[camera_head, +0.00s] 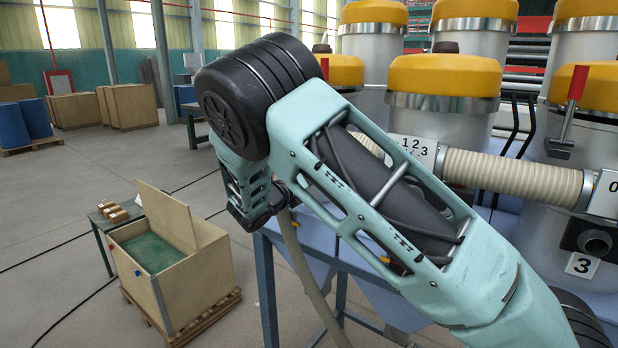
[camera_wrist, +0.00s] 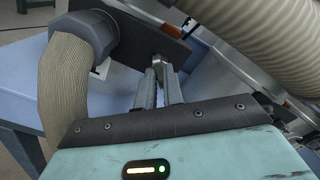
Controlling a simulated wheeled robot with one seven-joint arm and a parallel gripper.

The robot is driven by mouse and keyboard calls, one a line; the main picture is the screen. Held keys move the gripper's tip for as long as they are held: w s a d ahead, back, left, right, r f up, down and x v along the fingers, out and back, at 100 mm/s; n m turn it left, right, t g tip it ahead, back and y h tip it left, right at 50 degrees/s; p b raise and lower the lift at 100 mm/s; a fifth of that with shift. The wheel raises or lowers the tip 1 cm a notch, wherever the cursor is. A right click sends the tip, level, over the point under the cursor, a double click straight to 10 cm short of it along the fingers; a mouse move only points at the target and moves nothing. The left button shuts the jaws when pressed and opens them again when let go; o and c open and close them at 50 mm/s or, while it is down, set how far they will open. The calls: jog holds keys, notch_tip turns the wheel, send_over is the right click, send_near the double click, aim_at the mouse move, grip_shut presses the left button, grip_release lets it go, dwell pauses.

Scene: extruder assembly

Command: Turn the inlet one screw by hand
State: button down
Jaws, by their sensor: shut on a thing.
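In the wrist view my gripper (camera_wrist: 159,82) points at a dark plate (camera_wrist: 150,40) and its two grey fingers are closed on a small metal piece at the plate's lower edge. This piece looks like the inlet one screw (camera_wrist: 156,62); the fingers hide most of it, so its turn angle cannot be told. In the head view my arm crosses the middle, and the screw and the fingertips are hidden behind it.
A ribbed beige hose (camera_wrist: 65,85) with a grey collar (camera_wrist: 92,35) is close at the left. Another thick hose (camera_wrist: 255,45) runs at the upper right. Yellow-topped cylinders (camera_head: 445,75) stand behind my arm.

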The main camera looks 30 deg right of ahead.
jog(key=shift+f, duration=0.1)
jog(key=c, duration=1.6)
grip_release()
jog(key=shift+a, duration=0.1)
jog(key=shift+v, duration=0.9)
